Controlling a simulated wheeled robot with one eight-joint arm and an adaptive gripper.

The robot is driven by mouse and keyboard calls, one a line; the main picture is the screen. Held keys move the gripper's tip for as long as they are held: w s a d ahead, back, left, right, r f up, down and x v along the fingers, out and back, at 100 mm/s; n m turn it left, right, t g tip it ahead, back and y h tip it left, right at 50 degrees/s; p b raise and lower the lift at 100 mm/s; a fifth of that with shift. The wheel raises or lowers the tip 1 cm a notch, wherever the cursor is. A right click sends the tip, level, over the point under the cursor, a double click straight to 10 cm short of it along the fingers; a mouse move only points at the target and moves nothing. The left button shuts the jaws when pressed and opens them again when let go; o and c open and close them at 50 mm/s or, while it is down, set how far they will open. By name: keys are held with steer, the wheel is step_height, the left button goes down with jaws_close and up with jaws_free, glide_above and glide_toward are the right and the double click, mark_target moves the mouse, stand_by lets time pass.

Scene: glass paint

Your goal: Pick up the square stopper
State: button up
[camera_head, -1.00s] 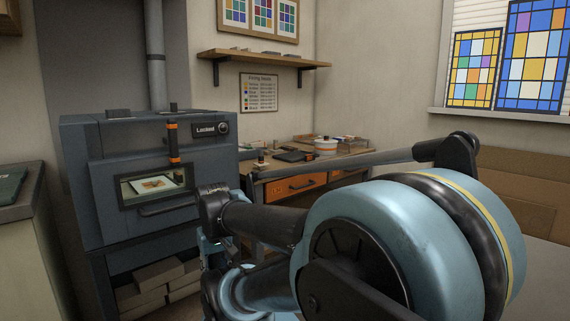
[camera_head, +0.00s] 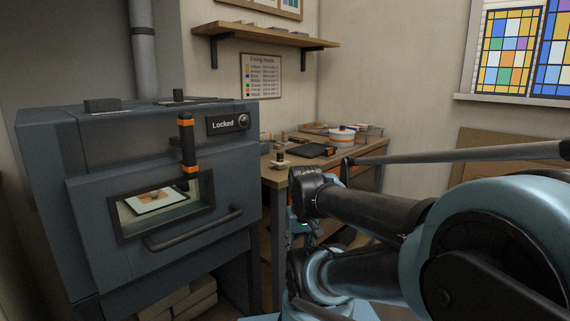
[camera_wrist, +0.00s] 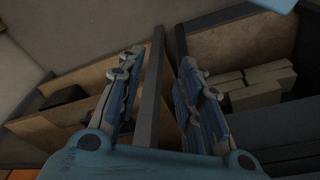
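I cannot say for sure which thing is the square stopper. A dark, flat block (camera_head: 103,105) lies on top of the kiln (camera_head: 60,150) at its left. A small pale piece with a dark knob (camera_head: 279,160) sits at the near left edge of the workbench (camera_head: 275,178). My gripper (camera_wrist: 160,62) is open and empty in the wrist view, with shelving and pale bricks beyond it. In the head view it is mostly hidden below and behind my arm.
The kiln's sign reads "Locked", and its window shows a glass panel (camera_head: 156,198). An orange-banded black handle (camera_head: 187,150) stands at its front. A white pot with an orange band (camera_head: 342,136) and a black tray (camera_head: 315,150) are on the workbench. A wall shelf (camera_head: 265,36) hangs above.

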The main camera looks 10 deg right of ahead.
steer(key=shift+o, duration=0.3)
steer(key=shift+o, duration=0.7)
steer(key=shift+s+a+r, duration=0.1)
steer(key=shift+s+r, duration=0.15)
step_height(320, 180, up, 37)
steer(key=m+g, duration=0.2)
steer(key=m, duration=1)
glide_above(280, 154)
steer(key=w, duration=0.2)
steer(key=f, duration=1.2)
steer(key=shift+w+d, duration=0.1)
steer(key=shift+d, duration=0.1)
steer(key=shift+s+f, duration=0.2)
steer(key=shift+f, duration=1.15)
steer(key=shift+s+f, duration=0.2)
steer(key=shift+f, duration=1.15)
jaws_close()
